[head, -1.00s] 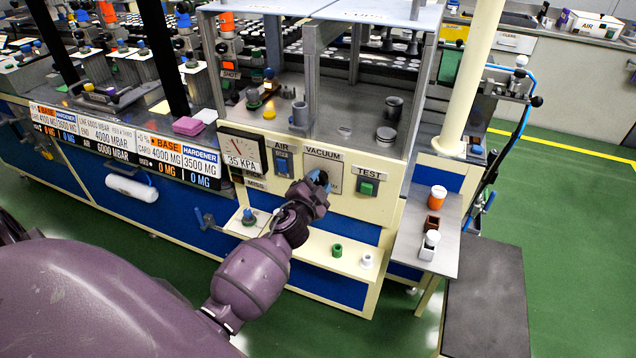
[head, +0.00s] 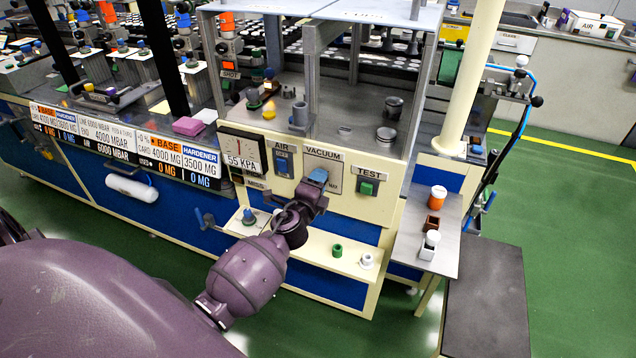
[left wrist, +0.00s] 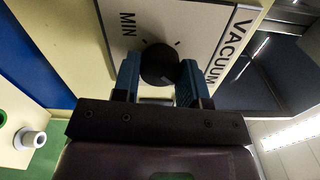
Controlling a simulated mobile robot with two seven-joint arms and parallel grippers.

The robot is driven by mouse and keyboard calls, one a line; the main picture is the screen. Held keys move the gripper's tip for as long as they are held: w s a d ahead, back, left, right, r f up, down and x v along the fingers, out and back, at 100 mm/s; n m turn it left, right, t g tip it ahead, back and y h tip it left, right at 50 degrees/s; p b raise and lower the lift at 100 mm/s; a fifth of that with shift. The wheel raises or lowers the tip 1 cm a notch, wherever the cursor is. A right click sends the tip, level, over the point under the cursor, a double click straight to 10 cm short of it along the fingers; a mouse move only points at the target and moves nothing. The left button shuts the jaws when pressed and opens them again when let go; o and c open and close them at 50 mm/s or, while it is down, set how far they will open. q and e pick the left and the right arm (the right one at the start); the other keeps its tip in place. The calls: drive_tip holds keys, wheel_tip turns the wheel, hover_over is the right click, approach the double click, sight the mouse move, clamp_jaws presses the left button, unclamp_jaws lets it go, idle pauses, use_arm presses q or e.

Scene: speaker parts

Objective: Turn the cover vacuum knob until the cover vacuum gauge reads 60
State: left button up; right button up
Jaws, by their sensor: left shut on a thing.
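The vacuum knob is a round black knob (left wrist: 158,64) on a grey plate marked VACUUM and MIN in the left wrist view. My left gripper (left wrist: 158,75) has its blue fingers on both sides of the knob and is shut on it. In the head view my left gripper (head: 317,178) is at the vacuum panel (head: 335,170) and hides the knob. The gauge (head: 242,150), left of it on the cream panel, reads 55 KPA. My right gripper is not in view.
The AIR switch (head: 284,162) is left of the vacuum panel and the green TEST button (head: 366,188) is to its right. A shelf below holds a green cup (head: 337,250) and a white cup (head: 367,260). A grey side table (head: 447,235) stands at the right.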

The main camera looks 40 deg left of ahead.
use_arm(q)
drive_tip(key=shift+m, duration=0.5)
drive_tip(key=o, duration=0.9)
drive_tip(key=v, duration=1)
drive_tip(key=shift+s, duration=0.4)
